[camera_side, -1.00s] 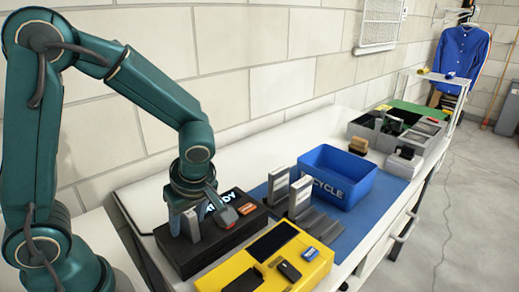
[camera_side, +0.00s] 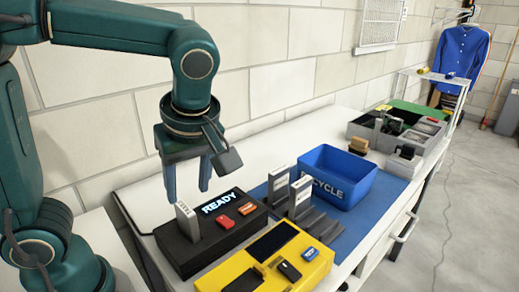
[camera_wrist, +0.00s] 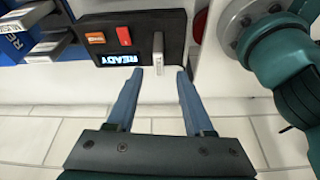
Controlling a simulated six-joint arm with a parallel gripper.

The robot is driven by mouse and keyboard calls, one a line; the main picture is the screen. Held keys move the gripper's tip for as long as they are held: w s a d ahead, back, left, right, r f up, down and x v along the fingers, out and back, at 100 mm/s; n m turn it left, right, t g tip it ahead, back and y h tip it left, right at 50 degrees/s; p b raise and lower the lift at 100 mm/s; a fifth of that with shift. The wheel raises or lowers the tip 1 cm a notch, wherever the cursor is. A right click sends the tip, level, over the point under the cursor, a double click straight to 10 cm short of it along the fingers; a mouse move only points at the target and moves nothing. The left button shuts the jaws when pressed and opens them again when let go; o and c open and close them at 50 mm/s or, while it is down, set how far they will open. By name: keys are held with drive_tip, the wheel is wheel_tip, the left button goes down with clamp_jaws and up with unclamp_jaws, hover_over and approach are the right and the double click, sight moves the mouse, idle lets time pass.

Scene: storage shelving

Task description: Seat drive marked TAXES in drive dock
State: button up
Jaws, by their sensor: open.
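The drive dock (camera_side: 178,255) is a black box with a lit screen (camera_side: 221,202) that reads READY. A grey drive (camera_side: 187,223) stands upright in the dock's left end, its base inside the dock's top; its label is too small to read surely. The same drive shows in the wrist view (camera_wrist: 158,50), just beyond the fingertips. My gripper (camera_side: 187,196) is open and empty, raised above and behind the drive and apart from it. Two more grey drives, one farther back (camera_side: 278,184) and one nearer (camera_side: 300,196), stand in a dark rack on the blue mat.
A red piece (camera_side: 225,222) and an orange piece (camera_side: 247,209) lie on the dock. A yellow tray (camera_side: 213,284) with small devices sits in front. A blue RECYCLE bin (camera_side: 338,180) stands to the right on the blue mat (camera_side: 391,190). A grey organizer (camera_side: 365,128) is farther back.

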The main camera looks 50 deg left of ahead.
drive_tip(key=s+m+t+h, duration=0.1)
drive_tip(key=m, duration=0.4)
drive_tip(key=s+d+m+t+h, duration=0.1)
drive_tip(key=m+t, duration=0.1)
drive_tip(key=m, duration=0.4)
drive_tip(key=s+f+m+t+h, duration=0.1)
drive_tip(key=s+m+t+h, duration=0.1)
drive_tip(key=m, duration=0.3)
drive_tip(key=shift+d, duration=0.35)
